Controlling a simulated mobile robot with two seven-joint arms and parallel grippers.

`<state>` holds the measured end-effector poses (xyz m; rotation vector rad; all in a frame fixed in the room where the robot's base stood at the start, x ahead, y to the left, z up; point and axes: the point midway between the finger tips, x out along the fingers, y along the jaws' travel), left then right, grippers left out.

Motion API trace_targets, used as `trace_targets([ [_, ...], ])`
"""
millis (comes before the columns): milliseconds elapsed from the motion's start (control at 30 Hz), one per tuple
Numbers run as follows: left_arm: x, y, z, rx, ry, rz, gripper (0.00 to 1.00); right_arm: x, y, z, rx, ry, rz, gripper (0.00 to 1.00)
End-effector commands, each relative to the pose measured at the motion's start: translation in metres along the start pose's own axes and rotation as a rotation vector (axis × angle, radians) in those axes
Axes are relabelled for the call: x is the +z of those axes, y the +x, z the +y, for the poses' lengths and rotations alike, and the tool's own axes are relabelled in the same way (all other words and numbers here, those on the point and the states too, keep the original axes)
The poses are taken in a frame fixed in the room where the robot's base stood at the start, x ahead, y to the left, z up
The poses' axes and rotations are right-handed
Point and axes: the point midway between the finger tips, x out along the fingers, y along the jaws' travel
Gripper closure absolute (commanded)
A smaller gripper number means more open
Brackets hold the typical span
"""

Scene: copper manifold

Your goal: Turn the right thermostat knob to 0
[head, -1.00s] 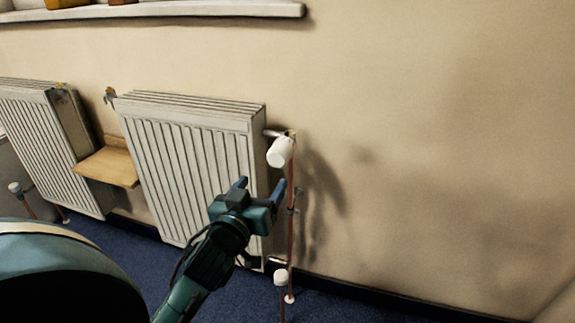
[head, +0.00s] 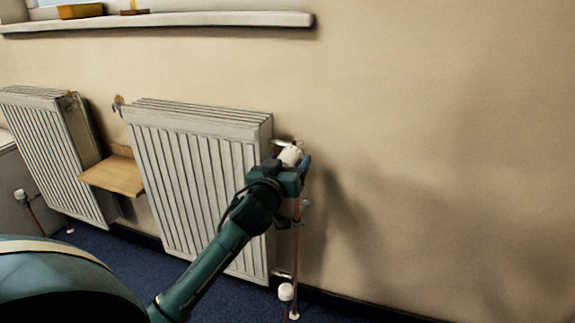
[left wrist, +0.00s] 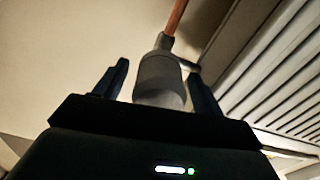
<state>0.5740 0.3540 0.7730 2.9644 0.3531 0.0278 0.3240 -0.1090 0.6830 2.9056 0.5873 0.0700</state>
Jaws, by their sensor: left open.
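The right thermostat knob (head: 291,156) is a white cylinder at the upper right corner of the right radiator (head: 200,180), partly hidden by my gripper in the head view. In the left wrist view the knob (left wrist: 160,82) stands between the two fingers, with a gap on both sides. Its scale marks are not readable. My left gripper (head: 290,166) is open around the knob; it also shows in the left wrist view (left wrist: 158,88). My right gripper is not in view.
A copper pipe (head: 296,240) runs down from the knob to the floor. A lower white valve cap (head: 286,291) stands near it. A wooden shelf (head: 112,176) sits between the radiators. A windowsill (head: 160,24) is above. The wall at right is bare.

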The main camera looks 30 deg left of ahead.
Motion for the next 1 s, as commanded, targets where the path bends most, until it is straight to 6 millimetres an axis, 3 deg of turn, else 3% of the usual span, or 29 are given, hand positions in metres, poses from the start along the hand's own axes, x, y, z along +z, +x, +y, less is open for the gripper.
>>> trace_targets([
  [233,0.0000,0.0004,0.0002,0.001,0.000,0.000,0.31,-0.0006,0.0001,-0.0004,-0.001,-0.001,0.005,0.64],
  [767,0.0003,0.0001,0.0001,0.000,0.000,-0.001,0.75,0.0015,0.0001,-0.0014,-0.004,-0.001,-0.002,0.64],
  [1000,-0.0004,0.0000,0.0002,0.000,0.018,-0.002,0.75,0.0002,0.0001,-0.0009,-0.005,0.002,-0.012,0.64],
])
